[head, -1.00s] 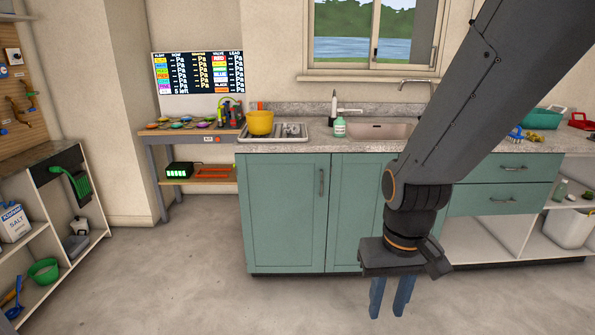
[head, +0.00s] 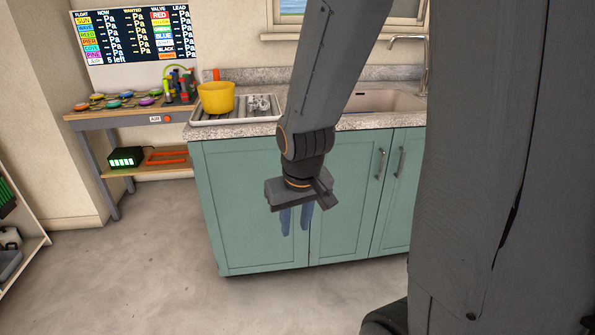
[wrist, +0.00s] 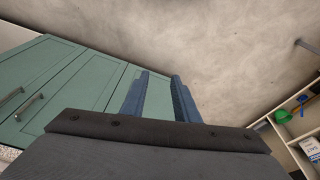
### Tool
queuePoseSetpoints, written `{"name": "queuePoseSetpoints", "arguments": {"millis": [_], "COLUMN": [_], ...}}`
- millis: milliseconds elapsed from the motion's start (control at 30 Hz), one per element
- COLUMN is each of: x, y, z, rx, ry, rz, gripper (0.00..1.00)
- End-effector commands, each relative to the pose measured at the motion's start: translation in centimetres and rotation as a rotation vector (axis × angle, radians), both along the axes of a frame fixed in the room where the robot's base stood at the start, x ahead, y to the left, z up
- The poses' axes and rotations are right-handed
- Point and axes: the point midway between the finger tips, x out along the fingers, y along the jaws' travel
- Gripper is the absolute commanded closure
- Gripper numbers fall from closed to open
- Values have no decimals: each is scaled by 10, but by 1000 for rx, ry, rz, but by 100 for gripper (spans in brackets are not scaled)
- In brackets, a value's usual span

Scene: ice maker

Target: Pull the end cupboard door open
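The green cupboard's left end door (head: 245,235) is shut in the head view. Its handle is hidden behind my arm and gripper. The cupboard doors also show at the left of the wrist view (wrist: 75,85). My gripper (head: 296,222) points downward in front of the cupboard, near the seam at the right edge of the end door. Its two blue fingers (wrist: 158,100) are apart with nothing between them, so it is open and empty. I cannot tell how far the fingers are from the door.
Two upright metal handles (head: 391,163) sit on the doors farther right. The counter holds a yellow pot (head: 215,98) on a drainer (head: 240,112). A workbench (head: 90,113) stands left of the cupboard. Free floor (head: 150,270) lies in front and left.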

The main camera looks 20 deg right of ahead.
Motion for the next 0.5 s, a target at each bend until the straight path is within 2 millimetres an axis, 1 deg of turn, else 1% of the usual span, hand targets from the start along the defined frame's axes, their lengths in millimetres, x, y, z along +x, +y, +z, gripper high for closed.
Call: {"name": "queuePoseSetpoints", "arguments": {"millis": [33,67,100,167,200,267,300,400,500], "x": [32,52,78,114,137,168,187,228,257], "y": [-15,-24,-36,-54,-66,-83,-95,-124,-150], "z": [-27,-37,-48,-63,-71,-82,-89,-102,-111], "rx": [-11,-18,-26,-39,-47,-56,-60,-69,-71], "ry": [-74,-128,-202,-313,-386,-497,-570,-756,-931], "rz": [-12,-17,-22,-28,-29,-32,-33,-34,-34], "gripper": [72,72,72,72,72,72,72,72,72]}}
